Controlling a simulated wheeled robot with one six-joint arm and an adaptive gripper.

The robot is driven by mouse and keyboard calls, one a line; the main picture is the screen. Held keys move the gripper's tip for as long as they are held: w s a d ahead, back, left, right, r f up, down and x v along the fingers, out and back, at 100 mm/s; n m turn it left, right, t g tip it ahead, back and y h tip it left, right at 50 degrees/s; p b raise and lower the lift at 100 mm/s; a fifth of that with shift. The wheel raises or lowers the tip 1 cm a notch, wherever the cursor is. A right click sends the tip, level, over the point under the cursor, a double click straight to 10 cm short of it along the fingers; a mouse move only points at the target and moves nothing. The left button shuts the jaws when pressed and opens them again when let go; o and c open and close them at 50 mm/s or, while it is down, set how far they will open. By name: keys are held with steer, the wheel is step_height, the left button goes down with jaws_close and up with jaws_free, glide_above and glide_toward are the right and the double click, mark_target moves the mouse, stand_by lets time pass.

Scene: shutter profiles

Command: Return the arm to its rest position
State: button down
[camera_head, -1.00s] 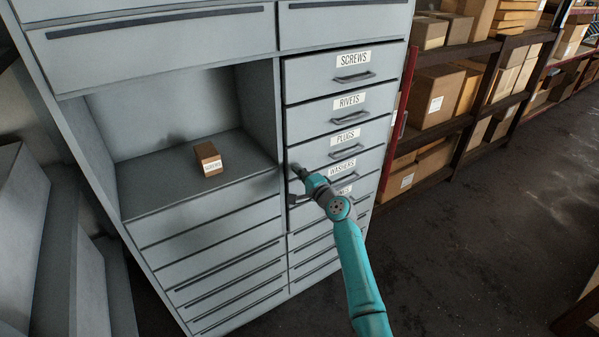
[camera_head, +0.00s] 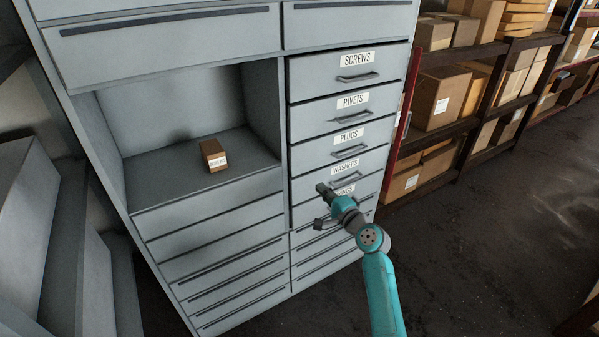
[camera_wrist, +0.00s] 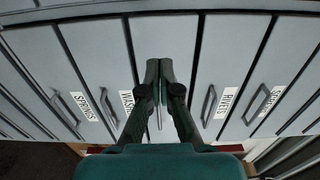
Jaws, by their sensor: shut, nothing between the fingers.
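My gripper (camera_head: 322,188) is shut and empty, in front of the lower right drawers of the grey cabinet (camera_head: 283,150). My teal arm reaches up to it from the bottom of the head view. In the wrist view the two dark fingers (camera_wrist: 159,68) are together, pointing at the drawer fronts. Drawers labelled SCREWS (camera_head: 318,72), RIVETS (camera_head: 312,114), PLUGS (camera_head: 312,152) and WASHERS look closed. The lowest label is partly hidden by my arm in the head view; the wrist view shows a SPRINGS label (camera_wrist: 85,106).
A small brown box (camera_head: 213,154) with a label sits in the cabinet's open compartment on the left. Shelves (camera_head: 470,125) with cardboard boxes stand at the right. Dark floor (camera_head: 490,240) at the right is open. Grey panels (camera_head: 35,230) stand at the far left.

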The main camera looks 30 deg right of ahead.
steer(key=s+a+f+n+g+h, duration=0.1)
steer(key=s+a+f+n, duration=0.1)
steer(key=s+a+f, duration=0.45)
steer(key=s+a+f+n+g, duration=0.15)
steer(key=s+a+f, duration=0.25)
steer(key=s, duration=0.6)
steer(key=s+a+f+n+h, duration=0.1)
steer(key=s+a+f+n, duration=0.1)
steer(key=s+a+f, duration=0.5)
steer(key=s+a+r+n, duration=0.2)
steer(key=s+n, duration=0.1)
steer(key=s, duration=0.6)
steer(key=s+a+r+n, duration=0.1)
steer(key=s+r+n, duration=0.15)
steer(key=s, duration=0.75)
steer(key=s+a+r+n+y, duration=0.2)
steer(key=s+a+r+n, duration=0.1)
steer(key=s+r+n, duration=0.4)
steer(key=s+r, duration=0.2)
steer(key=s, duration=0.2)
steer(key=shift+s+a+r+g, duration=0.15)
steer(key=shift+s+g, duration=0.15)
steer(key=shift+g, duration=0.05)
stand_by(2.0)
